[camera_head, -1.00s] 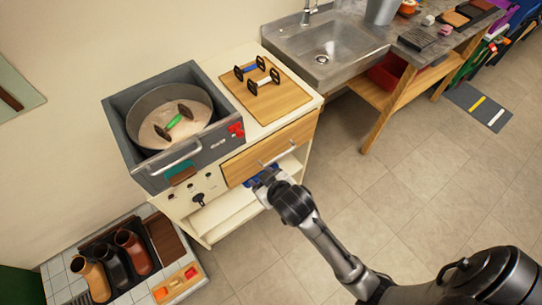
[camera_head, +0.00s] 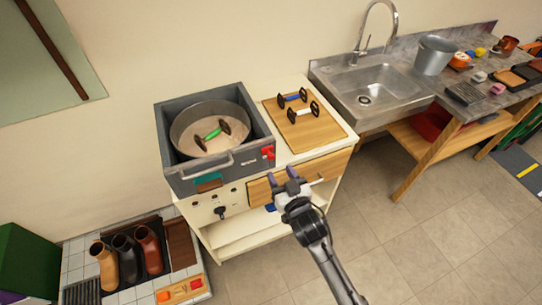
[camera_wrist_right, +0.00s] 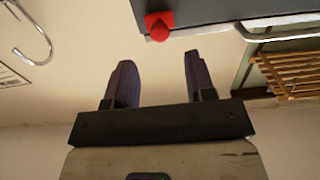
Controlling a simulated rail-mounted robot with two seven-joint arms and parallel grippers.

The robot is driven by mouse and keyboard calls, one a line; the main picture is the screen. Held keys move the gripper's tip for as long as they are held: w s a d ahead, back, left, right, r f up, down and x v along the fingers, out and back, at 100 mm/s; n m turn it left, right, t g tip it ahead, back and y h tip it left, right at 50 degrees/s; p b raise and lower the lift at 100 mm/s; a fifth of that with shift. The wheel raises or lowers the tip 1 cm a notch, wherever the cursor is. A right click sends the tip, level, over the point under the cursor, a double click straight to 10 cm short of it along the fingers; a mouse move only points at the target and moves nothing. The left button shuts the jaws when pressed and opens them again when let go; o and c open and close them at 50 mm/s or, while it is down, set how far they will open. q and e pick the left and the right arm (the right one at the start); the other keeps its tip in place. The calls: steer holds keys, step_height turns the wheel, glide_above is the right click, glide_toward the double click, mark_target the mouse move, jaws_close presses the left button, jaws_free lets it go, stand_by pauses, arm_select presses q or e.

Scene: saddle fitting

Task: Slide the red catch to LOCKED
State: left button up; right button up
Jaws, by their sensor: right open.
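The red catch (camera_head: 268,152) sits on the front face of the grey box (camera_head: 185,188), near its right corner. In the right wrist view the red catch (camera_wrist_right: 159,24) shows at the top, on the dark box edge. A small label lies left of it in the head view, too small to read. My right gripper (camera_head: 284,173) is open and empty in front of the cabinet, a little below and right of the catch. Its two fingers (camera_wrist_right: 157,75) are spread and point toward the box, apart from the catch. My left gripper is not in view.
The box has a front bar handle (camera_head: 208,170) and holds a round pan (camera_head: 182,135) with a green-handled piece (camera_head: 212,134). A wooden drawer (camera_head: 258,190) is close to my right gripper. A wooden board (camera_head: 325,136) with two handled pieces lies right of the box.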

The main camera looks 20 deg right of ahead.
mark_target(272, 158)
steer(key=w, duration=0.7)
steer(key=shift+w+a, duration=0.15)
steer(key=shift+w, duration=0.15)
steer(key=shift+c, duration=0.4)
jaws_close()
